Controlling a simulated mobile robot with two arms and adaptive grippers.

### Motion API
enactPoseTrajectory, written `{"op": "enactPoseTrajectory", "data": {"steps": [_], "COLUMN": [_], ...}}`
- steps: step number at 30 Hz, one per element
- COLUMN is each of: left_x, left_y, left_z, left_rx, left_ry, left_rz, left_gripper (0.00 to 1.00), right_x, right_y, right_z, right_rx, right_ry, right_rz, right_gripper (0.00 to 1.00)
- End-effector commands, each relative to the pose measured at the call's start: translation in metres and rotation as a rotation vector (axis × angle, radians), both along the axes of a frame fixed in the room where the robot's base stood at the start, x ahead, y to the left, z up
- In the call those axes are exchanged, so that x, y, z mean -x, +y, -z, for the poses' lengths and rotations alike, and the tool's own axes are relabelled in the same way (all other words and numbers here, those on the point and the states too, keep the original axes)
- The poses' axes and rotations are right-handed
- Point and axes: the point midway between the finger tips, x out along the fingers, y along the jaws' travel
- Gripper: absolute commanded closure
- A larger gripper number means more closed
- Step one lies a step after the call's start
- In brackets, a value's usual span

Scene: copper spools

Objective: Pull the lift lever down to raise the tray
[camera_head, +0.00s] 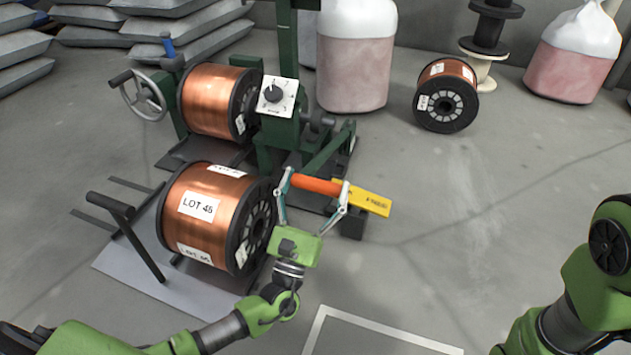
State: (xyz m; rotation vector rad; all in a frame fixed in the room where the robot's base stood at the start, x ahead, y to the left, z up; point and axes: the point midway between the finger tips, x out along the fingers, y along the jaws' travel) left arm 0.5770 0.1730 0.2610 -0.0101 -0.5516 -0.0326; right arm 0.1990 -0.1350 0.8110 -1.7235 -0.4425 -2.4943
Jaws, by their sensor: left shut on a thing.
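The lift lever (318,185) has an orange grip and lies roughly level, right of the copper spools. A yellow labelled plate (365,198) is at its right end. My left gripper (314,188) is shut on the orange grip, one finger near each end of it. A copper spool marked LOT 45 (203,206) sits on its side left of my left gripper. The grey tray (160,283) lies under that spool, low at the floor as far as I can tell. My right arm is at the right edge, and its gripper is out of view.
A second copper spool (208,101) is mounted on the green machine (278,130) behind. A loose spool (446,96) stands on the floor at the back right, near pinkish sacks (355,60). The floor at right centre is clear.

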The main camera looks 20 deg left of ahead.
Motion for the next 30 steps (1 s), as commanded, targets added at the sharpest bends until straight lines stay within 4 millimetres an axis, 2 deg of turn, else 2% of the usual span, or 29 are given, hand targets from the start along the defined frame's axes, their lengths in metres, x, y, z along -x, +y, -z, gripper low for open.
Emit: {"op": "enactPoseTrajectory", "data": {"steps": [6,7,9,22,26,30], "left_x": [-0.003,-0.003,-0.003,0.005,0.022,0.048], "left_y": [0.001,0.001,0.001,0.0,0.001,0.001], "left_z": [0.004,0.004,0.004,0.006,0.017,0.033], "left_rx": [0.0,0.0,0.0,-0.002,-0.002,-0.003], "left_ry": [0.014,0.014,0.013,0.008,0.01,0.011], "left_rz": [0.001,0.001,0.001,0.001,0.001,0.002], "left_gripper": [0.58,0.15,0.03,0.03,0.03,0.03], "right_x": [0.0,0.0,0.0,-0.002,-0.001,-0.001], "right_y": [0.0,0.0,0.0,0.0,0.0,0.0], "right_z": [0.0,0.0,0.0,0.0,0.0,0.0], "right_rx": [0.0,0.0,0.0,-0.002,-0.001,0.0], "right_ry": [0.001,0.001,0.001,0.006,0.003,0.002], "right_rz": [0.0,0.0,0.0,0.0,0.0,0.0], "right_gripper": [0.6,0.6,0.6,0.6,0.6,0.6]}}
